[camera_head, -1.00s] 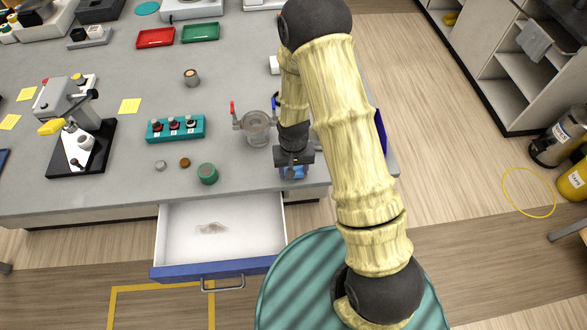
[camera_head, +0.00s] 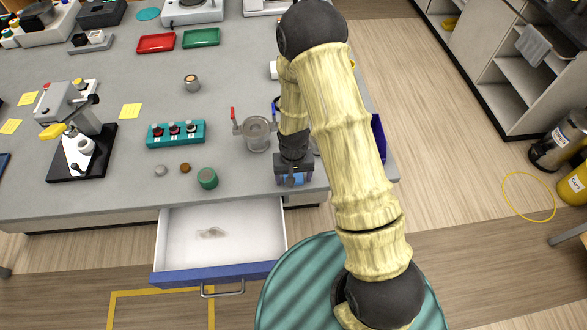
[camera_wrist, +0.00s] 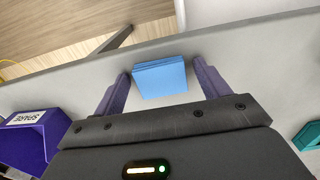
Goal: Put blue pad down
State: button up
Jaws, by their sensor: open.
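The blue pad (camera_wrist: 160,78) lies flat on the grey bench top near its front edge. It also shows in the head view (camera_head: 292,180), partly hidden under my gripper. My gripper (camera_wrist: 158,72) is open, with one finger on each side of the pad. A small gap shows between each fingertip and the pad in the wrist view. In the head view my gripper (camera_head: 294,178) is low over the bench edge, and the arm hides part of the bench to its right.
A green jar (camera_head: 207,178) is farther left. An open white drawer (camera_head: 225,232) juts out below the bench edge. A purple bin labelled SPARE (camera_wrist: 35,135) is nearby in the wrist view.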

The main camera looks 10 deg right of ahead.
notch_tip(320, 180, up, 12)
jog(key=b, duration=0.3)
dwell(0.3)
jog(key=shift+r, duration=0.15)
dwell(0.4)
jog(key=s+d+r+t, duration=0.2)
jog(key=s+d+r, duration=0.7)
jog(key=shift+s+r+t, duration=0.25)
jog(key=shift+s+t, duration=0.05)
jog(key=shift+s, duration=0.05)
jog(key=shift+s+d, duration=0.1)
jog(key=shift+s, duration=0.05)
dwell(0.8)
